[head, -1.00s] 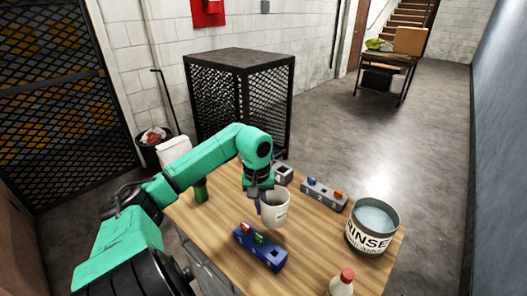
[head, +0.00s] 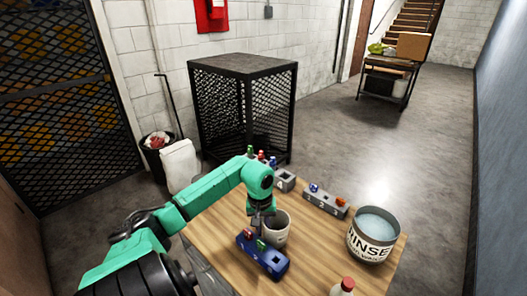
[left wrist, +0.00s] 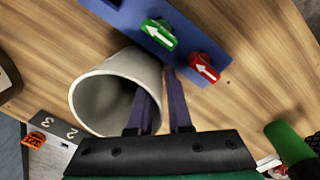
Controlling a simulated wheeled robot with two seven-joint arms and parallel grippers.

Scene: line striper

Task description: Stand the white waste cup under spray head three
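My left gripper (head: 262,212) is at the white cup (head: 278,236). In the left wrist view the cup (left wrist: 117,80) lies beside the fingers, its mouth toward the camera. A grey block (head: 325,204) numbered 1, 2, 3 carries blue and orange pieces; the orange piece (left wrist: 35,139) is near the 3. I cannot make out a labelled spray head. My right gripper is not in view.
The blue block holds a red and a green arrow tip, with one empty square socket. A rinse bucket (head: 372,240) stands at the right and a red-capped bottle (head: 344,287) at the front. Green, red and blue tops (head: 261,155) show behind my arm.

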